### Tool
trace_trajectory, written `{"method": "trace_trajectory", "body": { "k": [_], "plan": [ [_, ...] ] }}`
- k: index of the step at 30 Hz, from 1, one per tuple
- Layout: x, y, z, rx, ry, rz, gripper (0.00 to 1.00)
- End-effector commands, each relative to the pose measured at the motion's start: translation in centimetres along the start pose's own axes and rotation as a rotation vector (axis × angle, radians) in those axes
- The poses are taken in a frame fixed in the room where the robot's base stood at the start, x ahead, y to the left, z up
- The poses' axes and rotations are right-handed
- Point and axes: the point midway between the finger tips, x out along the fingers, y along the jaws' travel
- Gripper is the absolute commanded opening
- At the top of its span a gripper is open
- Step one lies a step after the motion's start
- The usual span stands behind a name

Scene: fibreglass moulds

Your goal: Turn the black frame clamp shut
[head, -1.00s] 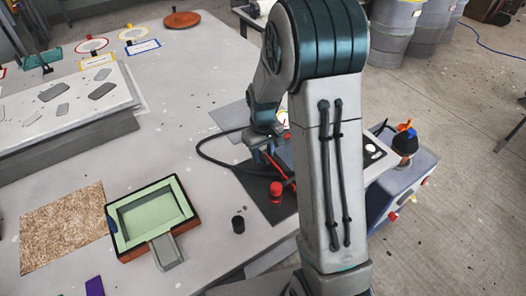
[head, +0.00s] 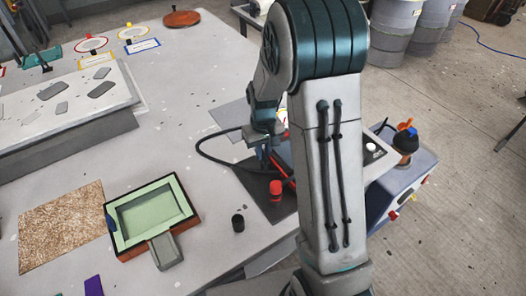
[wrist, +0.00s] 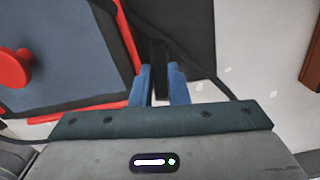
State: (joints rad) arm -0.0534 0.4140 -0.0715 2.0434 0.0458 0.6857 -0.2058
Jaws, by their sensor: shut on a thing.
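The black clamp (wrist: 158,65) shows in the wrist view as a narrow upright bar between the two blue fingers of my gripper (wrist: 160,88). The fingers are shut on it. It stands close to the edge of a red frame (wrist: 128,38) around a blue-grey panel (wrist: 65,45). In the head view my gripper (head: 264,155) is low over the table's right side. There my arm hides most of the red frame (head: 287,168), and the clamp cannot be made out.
A red knob (wrist: 14,68) stands on the panel's left. A red-topped thing (head: 275,190) and a small black cup (head: 238,223) stand near my gripper. A dark cable (head: 205,153) loops beside it.

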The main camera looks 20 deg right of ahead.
Motion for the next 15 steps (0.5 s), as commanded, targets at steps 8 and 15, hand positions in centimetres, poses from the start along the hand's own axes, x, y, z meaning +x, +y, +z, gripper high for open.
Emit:
{"method": "trace_trajectory", "body": {
  "k": [8,15],
  "plan": [
    [0.08,0.17,0.0,0.247,0.001,0.001,0.0],
    [0.0,0.32,0.04,0.475,0.002,0.001,0.0]
  ]
}}
